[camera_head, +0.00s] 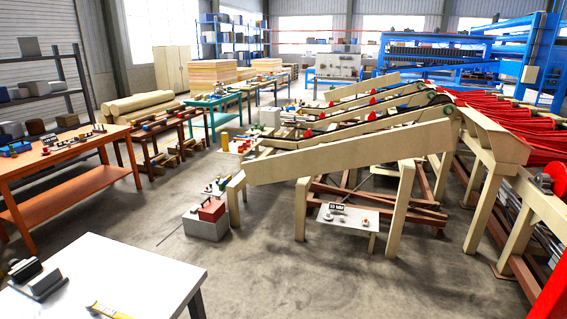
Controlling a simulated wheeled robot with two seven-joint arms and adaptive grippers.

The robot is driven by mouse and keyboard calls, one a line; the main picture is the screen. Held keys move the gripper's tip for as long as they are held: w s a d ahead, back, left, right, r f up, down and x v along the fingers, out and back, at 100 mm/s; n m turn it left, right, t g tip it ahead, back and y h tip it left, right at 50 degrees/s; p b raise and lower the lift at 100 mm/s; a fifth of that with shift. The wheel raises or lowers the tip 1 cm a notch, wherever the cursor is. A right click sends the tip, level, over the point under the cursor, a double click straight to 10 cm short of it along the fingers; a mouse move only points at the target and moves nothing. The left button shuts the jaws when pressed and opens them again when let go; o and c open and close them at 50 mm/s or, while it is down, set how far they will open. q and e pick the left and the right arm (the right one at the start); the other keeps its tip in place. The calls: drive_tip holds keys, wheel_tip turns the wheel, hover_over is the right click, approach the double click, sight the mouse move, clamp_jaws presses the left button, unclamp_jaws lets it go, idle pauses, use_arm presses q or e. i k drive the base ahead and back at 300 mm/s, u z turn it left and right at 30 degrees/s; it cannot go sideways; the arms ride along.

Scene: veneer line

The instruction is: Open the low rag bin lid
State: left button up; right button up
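A low grey box (206,228) stands on the floor left of the cream conveyor frame. A red block-like thing (212,209) sits on its top. I cannot tell for sure whether this box is the rag bin, or whether the red part is its lid. No bin with a clearly visible lid or handle shows elsewhere. Neither of my grippers is in view.
A white table (140,268) with dark objects (38,278) and a yellow item (108,311) fills the lower left. An orange workbench (75,160) stands at the left. The cream conveyor frame (350,152) blocks the middle right.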

sight(211, 207)
drive_tip(key=i, duration=4.3)
drive_tip(key=u, duration=2.75)
drive_tip(key=i, duration=2.95)
drive_tip(key=z, duration=2.05)
